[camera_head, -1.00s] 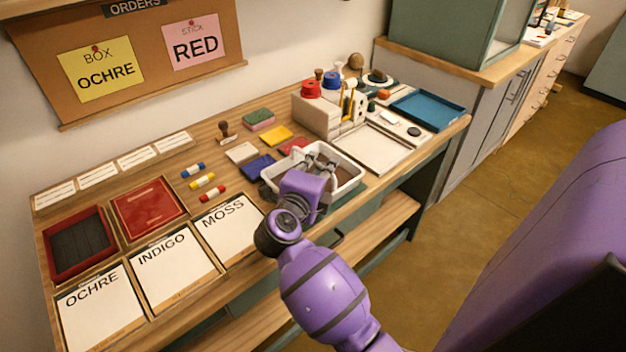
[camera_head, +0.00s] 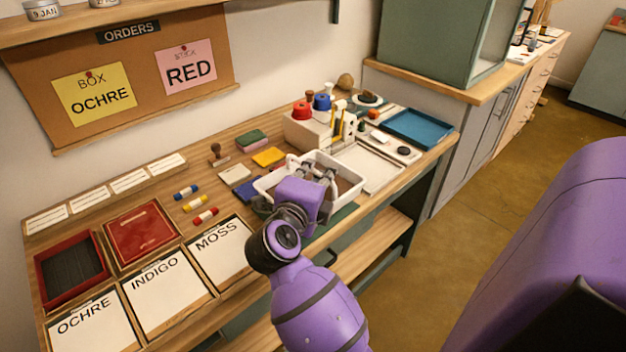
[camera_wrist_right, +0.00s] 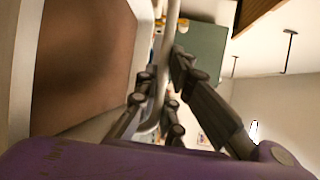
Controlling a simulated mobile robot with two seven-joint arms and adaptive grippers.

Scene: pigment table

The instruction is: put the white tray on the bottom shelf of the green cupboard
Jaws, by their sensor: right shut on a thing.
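The white tray (camera_head: 341,164) is a deep, open tub with a brownish inner floor, at the front of the worktable in the head view. My right gripper (camera_head: 314,173) is shut on its near rim. In the right wrist view my right gripper (camera_wrist_right: 163,78) has its fingers on both sides of the white tray's rim (camera_wrist_right: 169,45). The tray looks slightly raised off the table, but the gap is hard to judge. The green cupboard (camera_head: 425,42) stands on a counter at the upper right, its open side facing right. Its bottom shelf is mostly hidden. My left gripper is out of view.
Right of the tray lie a flat white panel (camera_head: 371,168) and a blue tray (camera_head: 420,127). A holder block (camera_head: 305,132) with red and blue spools stands behind. Colored blocks and lettered sheets lie left. Floor (camera_head: 475,215) right of the table is clear.

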